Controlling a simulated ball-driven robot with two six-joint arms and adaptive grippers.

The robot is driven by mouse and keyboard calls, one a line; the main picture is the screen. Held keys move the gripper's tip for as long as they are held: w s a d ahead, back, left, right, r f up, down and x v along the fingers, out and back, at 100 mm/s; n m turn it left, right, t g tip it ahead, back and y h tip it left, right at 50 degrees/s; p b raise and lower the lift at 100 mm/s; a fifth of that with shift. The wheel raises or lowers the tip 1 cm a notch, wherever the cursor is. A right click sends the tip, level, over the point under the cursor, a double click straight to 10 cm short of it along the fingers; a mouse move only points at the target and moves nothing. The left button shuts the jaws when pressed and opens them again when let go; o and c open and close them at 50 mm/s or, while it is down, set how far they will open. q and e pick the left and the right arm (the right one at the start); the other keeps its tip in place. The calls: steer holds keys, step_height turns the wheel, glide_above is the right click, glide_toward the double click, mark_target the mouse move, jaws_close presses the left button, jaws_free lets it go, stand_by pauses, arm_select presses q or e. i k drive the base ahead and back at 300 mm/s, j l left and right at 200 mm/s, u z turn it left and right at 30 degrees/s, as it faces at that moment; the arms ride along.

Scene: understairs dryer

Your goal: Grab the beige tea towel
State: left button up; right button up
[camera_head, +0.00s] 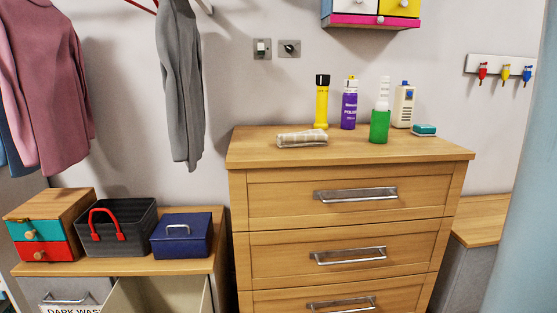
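A folded beige tea towel (302,139) with lighter stripes lies flat on top of the wooden chest of drawers (350,150), near its left front part. Nothing covers it. Neither of my grippers shows in the head view.
Behind and right of the towel stand a yellow torch (321,103), a purple can (349,106), a green bottle (380,124), a cream radio-like device (403,106) and a teal-and-white item (424,130). Left, a low unit holds a dark basket (118,230) and a blue box (182,236). Clothes hang above it.

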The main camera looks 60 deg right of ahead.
mark_target(312, 138)
steer(key=z, duration=1.9)
steer(key=l+u, duration=0.2)
steer(key=u, duration=0.9)
steer(key=l+u, duration=0.35)
steer(key=l, duration=0.15)
steer(key=k+l+u, duration=0.1)
steer(key=l+u, duration=0.2)
steer(key=l, duration=0.25)
steer(key=k+l+u, duration=0.15)
steer(key=l+u, duration=0.2)
steer(key=l, duration=0.15)
